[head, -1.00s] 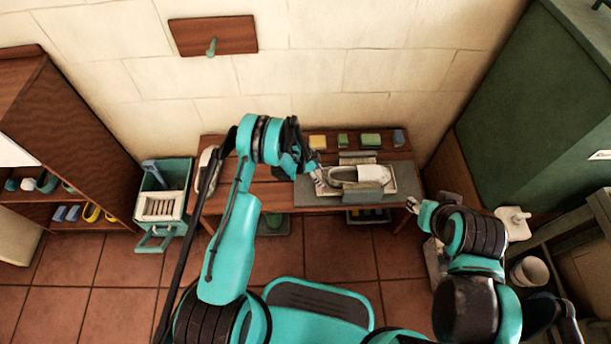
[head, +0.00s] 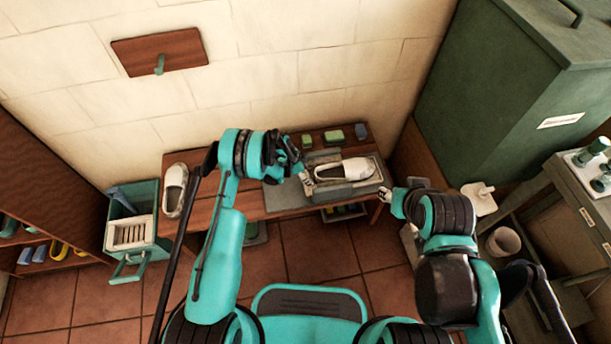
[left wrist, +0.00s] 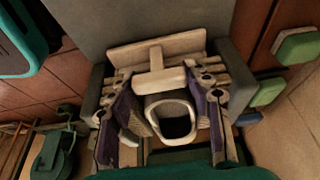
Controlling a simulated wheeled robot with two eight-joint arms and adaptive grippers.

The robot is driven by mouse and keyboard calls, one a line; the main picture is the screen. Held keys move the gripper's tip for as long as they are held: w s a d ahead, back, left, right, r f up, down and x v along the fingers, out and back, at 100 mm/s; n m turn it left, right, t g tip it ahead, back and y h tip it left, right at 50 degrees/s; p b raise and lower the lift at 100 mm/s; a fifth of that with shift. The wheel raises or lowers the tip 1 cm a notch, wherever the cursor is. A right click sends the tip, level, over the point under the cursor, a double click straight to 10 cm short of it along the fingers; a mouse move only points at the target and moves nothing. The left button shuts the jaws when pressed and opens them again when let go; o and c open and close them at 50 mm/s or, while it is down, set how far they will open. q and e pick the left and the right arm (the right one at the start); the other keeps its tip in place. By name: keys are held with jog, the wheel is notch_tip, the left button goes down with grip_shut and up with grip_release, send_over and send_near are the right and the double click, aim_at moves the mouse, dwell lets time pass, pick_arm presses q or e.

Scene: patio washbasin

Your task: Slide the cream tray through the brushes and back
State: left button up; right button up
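The cream tray (head: 371,160) lies lengthwise on the grey base (head: 285,198) on the wooden bench, carrying a white shoe (head: 345,170) with its toe to the right. Grey brush blocks (head: 352,190) flank it front and back. My left gripper (head: 303,176) is at the tray's left end. In the left wrist view, its fingers (left wrist: 158,72) close around the tray's cream handle block (left wrist: 158,81); the shoe's opening (left wrist: 170,115) shows below it. My right gripper (head: 385,195) hangs near the bench's front right; its fingers are too small to read.
Sponges (head: 334,137) line the bench's back edge. Another white shoe (head: 175,188) stands at the bench's left end. A teal bin (head: 135,228) stands left of the bench. A green cabinet (head: 510,90) closes off the right. The bench between the left shoe and the grey base is clear.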

pick_arm(q)
jog(key=shift+o, duration=1.4)
jog(key=shift+d, duration=0.2)
jog(key=shift+a, duration=0.1)
jog(key=shift+r, duration=0.15)
jog(key=v, duration=1.1)
jog(key=shift+r, duration=0.35)
jog(key=shift+a, duration=0.1)
